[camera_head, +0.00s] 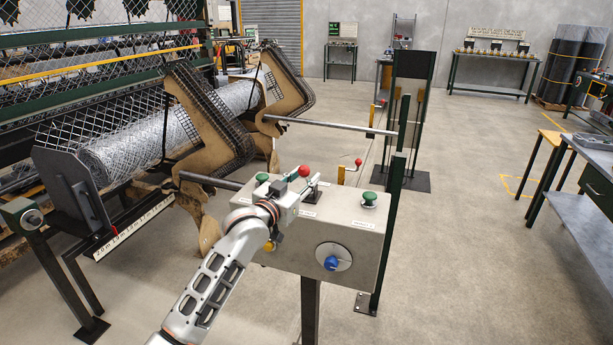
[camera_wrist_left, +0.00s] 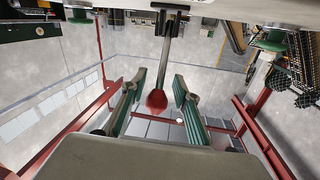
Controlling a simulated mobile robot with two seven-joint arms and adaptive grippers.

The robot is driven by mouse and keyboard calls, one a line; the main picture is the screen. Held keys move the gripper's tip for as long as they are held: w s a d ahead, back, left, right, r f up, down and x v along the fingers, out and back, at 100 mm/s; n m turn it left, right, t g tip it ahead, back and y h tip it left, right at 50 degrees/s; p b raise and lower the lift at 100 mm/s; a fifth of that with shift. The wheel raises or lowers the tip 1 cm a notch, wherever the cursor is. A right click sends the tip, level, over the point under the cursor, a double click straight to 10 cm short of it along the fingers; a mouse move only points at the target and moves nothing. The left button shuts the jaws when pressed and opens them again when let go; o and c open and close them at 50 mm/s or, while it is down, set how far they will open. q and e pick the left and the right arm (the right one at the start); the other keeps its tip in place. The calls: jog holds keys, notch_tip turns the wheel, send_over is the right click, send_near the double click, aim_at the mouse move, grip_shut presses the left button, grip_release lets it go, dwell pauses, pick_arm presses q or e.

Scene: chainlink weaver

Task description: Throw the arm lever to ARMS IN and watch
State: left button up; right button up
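The arm lever shows as a red ball knob (camera_head: 304,171) on top of a grey control box (camera_head: 300,232). In the left wrist view, the red knob (camera_wrist_left: 157,101) hangs from a dark metal stem, the picture being upside down. My left gripper (camera_head: 309,185) is at the lever. In the wrist view its two green-lined fingers (camera_wrist_left: 160,80) are spread on either side of the knob, with gaps visible. Two tan angled arms, a near one (camera_head: 212,118) and a far one (camera_head: 285,88), stand by a mesh roll (camera_head: 125,150). Lever labels are too small to read. My right gripper is out of view.
Open floor (camera_head: 460,250) lies further right, before a grey bench (camera_head: 592,210).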

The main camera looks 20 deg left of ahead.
pick_arm(q)
jog(key=shift+w+d, duration=0.1)
jog(key=shift+w, duration=0.4)
grip_shut()
